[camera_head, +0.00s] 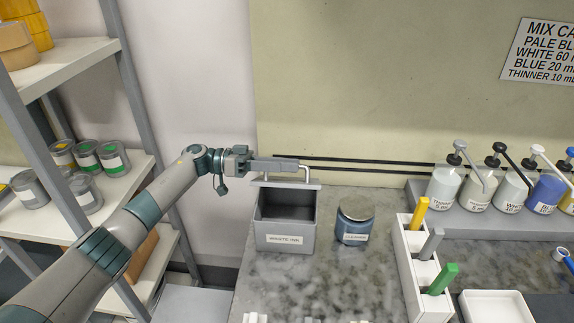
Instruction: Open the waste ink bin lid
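The grey waste ink bin (287,237) stands on the marbled counter, with a label on its front. Its top is open and I see into its dark inside. The lid (287,185) is raised at the bin's back edge and shows nearly edge-on. A pale handle (307,173) stands up from the lid. My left gripper (290,164) reaches in from the left at the handle, and its fingers cover part of the handle bar. I cannot tell whether the fingers are closed on it.
A blue jar (354,226) with a grey lid stands just right of the bin. A white holder (420,272) with coloured tools and a row of pump bottles (445,187) are further right. A shelf (120,168) with cans is at left.

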